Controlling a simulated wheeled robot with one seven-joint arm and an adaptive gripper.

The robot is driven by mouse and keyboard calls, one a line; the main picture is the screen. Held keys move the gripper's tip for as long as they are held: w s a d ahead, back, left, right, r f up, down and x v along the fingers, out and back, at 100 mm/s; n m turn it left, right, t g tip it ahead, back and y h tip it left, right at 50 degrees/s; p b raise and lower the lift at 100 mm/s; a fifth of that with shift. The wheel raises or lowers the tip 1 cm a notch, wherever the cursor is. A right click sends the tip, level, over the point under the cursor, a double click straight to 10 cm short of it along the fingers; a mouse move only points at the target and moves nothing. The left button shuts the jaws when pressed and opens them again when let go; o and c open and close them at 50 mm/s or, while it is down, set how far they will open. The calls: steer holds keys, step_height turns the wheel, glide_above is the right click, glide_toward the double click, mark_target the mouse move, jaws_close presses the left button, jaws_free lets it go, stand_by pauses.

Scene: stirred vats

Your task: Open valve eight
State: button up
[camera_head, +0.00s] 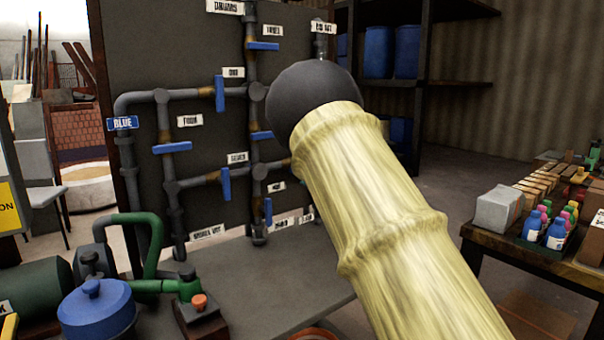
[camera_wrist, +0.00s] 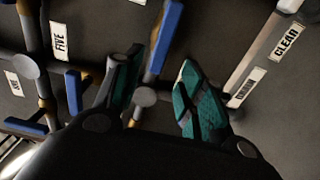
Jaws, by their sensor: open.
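A dark panel (camera_head: 120,50) carries grey pipes with several blue valve handles and white labels. No label reading "eight" can be made out; a small label (camera_head: 276,187) beside the lower handle (camera_head: 267,212) is too blurred to read. My gripper (camera_wrist: 158,62) shows in the wrist view, its two teal fingers apart. A long blue handle (camera_wrist: 165,38) runs up through the gap between them; whether either finger touches it I cannot tell. In the head view the gripper is hidden behind the large pale yellow arm link.
In the wrist view, labels "FIVE" (camera_wrist: 60,40) and "CLEAR" (camera_wrist: 286,40) stand either side, with another blue handle (camera_wrist: 73,92) at left. In the head view, a blue-lidded vat (camera_head: 97,310) and green pipe (camera_head: 150,245) stand lower left. A table with bottles (camera_head: 556,234) stands right.

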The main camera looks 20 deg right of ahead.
steer(key=shift+v, duration=2.05)
